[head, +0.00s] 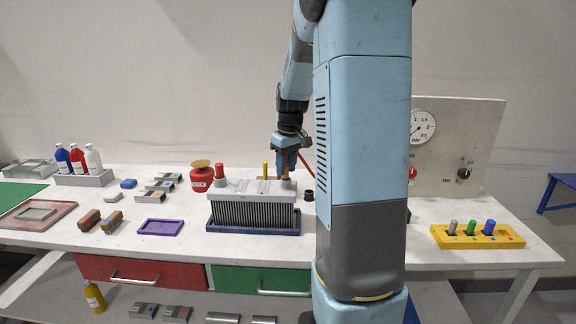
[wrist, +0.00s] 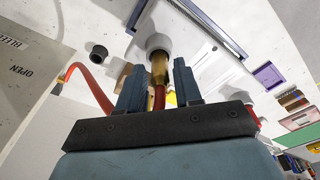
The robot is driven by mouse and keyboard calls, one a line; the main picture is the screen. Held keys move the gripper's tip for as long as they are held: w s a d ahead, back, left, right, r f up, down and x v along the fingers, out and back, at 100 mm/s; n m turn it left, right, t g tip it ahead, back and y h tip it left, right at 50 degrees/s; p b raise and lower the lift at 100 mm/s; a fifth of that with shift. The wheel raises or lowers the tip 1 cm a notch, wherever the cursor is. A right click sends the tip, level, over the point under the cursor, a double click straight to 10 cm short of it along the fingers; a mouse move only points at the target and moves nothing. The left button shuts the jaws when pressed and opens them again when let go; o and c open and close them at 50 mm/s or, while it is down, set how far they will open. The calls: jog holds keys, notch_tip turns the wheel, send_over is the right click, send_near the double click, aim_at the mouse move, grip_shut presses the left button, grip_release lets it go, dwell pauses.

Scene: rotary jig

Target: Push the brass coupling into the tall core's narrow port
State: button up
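The tall core (head: 252,210) is a grey finned block standing in a dark blue tray. Its top carries grey port collars. My gripper (head: 287,168) points down over the core's right end. In the wrist view the brass coupling (wrist: 160,68) stands between my two fingers (wrist: 159,75), with its far end at a pale round port collar (wrist: 158,42). A thin gap shows on each side of the coupling, so the fingers look open around it. A red hose (wrist: 90,83) leads to the coupling. How deep the coupling sits in the port is hidden.
A black ring (head: 309,195) lies right of the core. A red canister (head: 201,180) and purple tray (head: 161,226) are left. A gauge panel (head: 450,145) stands behind right.

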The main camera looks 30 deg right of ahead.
jog(key=shift+o, duration=0.9)
notch_tip(320, 180, up, 12)
jog(key=s, duration=0.1)
jog(key=s+a+r+m+t, duration=0.1)
jog(key=s+a+r+t, duration=0.15)
jog(key=s+a, duration=0.9)
jog(key=s+a+f+t, duration=0.1)
jog(key=s+a+f, duration=0.1)
jog(key=s, duration=0.4)
jog(key=s+a+f+m, duration=0.1)
jog(key=s+a+f, duration=0.1)
jog(key=s+a, duration=0.2)
jog(key=s, duration=0.3)
jog(key=shift+a+t, duration=0.25)
jog(key=shift+t, duration=0.1)
jog(key=shift+d, duration=0.1)
